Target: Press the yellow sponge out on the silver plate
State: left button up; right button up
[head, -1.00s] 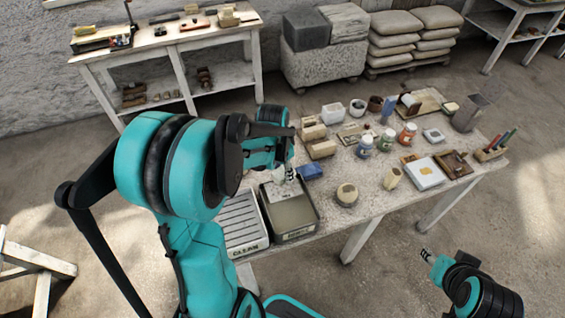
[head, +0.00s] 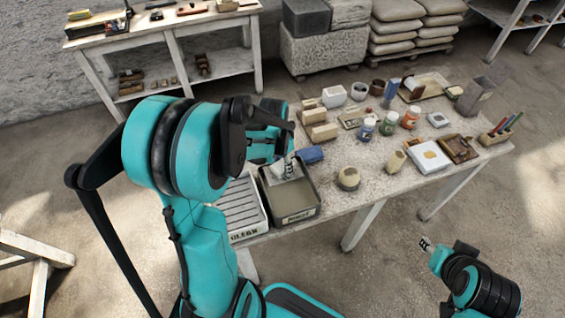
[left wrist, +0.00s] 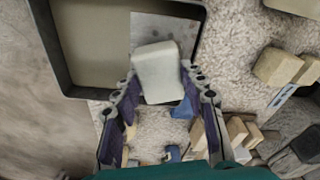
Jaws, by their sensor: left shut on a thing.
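My left gripper (left wrist: 160,84) is shut on a pale, off-white block (left wrist: 157,72), which I take to be the yellow sponge; little yellow shows on it. In the left wrist view the block overlaps the grey silver plate (left wrist: 165,28), which lies at the end of a dark-rimmed tray (left wrist: 200,50). I cannot tell whether block and plate touch. In the head view my left gripper (head: 289,166) is at the tray's far end (head: 317,200), and the sponge is hard to make out. My right gripper (head: 426,243) is off the table's front edge, too small to judge.
A ribbed tray (head: 243,213) stands left of the dark tray. A blue block (head: 310,154) lies right behind it. Pale blocks (head: 320,132), jars (head: 367,128) and a round pale object (head: 348,178) stand farther right.

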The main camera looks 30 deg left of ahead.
aim_at(282, 165)
pick_arm(q)
jog(key=shift+f+b, duration=1.1)
jog(key=shift+f, duration=0.1)
dwell(2.4)
jog(key=shift+r+p, duration=2.75)
jog(key=shift+r, duration=0.85)
jog(key=shift+f, duration=0.1)
